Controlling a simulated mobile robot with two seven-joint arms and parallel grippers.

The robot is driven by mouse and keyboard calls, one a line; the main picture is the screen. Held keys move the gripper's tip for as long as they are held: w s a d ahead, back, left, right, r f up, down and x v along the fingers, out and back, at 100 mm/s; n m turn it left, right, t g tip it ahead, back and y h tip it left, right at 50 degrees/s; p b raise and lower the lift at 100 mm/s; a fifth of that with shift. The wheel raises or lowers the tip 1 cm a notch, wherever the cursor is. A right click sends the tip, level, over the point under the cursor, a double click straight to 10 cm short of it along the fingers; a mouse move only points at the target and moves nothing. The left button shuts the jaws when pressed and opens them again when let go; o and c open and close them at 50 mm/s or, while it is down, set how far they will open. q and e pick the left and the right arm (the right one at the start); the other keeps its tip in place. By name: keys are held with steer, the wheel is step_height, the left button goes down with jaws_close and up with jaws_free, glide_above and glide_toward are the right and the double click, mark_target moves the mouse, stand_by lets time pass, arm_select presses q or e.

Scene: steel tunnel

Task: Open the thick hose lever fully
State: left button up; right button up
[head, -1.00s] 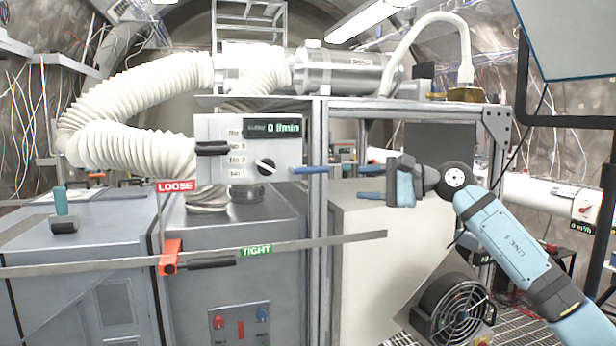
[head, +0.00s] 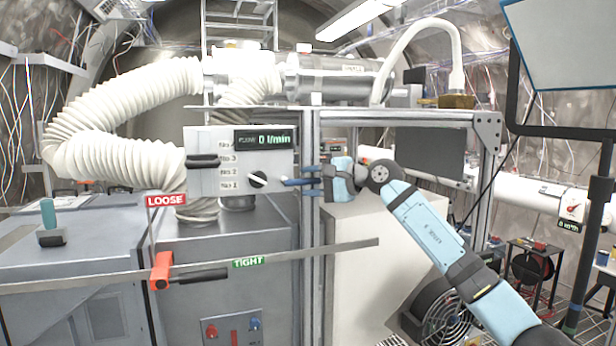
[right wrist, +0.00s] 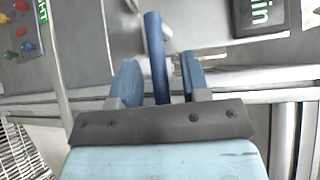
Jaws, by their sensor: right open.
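A blue lever (head: 297,182) sticks out to the right of the grey flow panel (head: 215,172), roughly level; I take it for the hose lever. My right gripper (head: 313,182) is at its free end, in front of the steel post. In the right wrist view the lever (right wrist: 154,45) runs between the two blue fingers of the open gripper (right wrist: 160,78), with a gap on each side. The thick white ribbed hose (head: 125,100) loops behind and left of the panel. The panel's display (head: 265,139) reads 0 l/min. My left gripper is not in view.
A steel frame post (head: 311,240) stands just behind the gripper. A flat bar with LOOSE and TIGHT tags and an orange clamp (head: 161,271) crosses below the panel. A pale slanted box (head: 365,250) and a fan (head: 447,318) lie below my right arm.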

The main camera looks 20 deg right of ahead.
steer(key=shift+w+a+f, duration=0.1)
steer(key=shift+w+a, duration=0.25)
jaws_close()
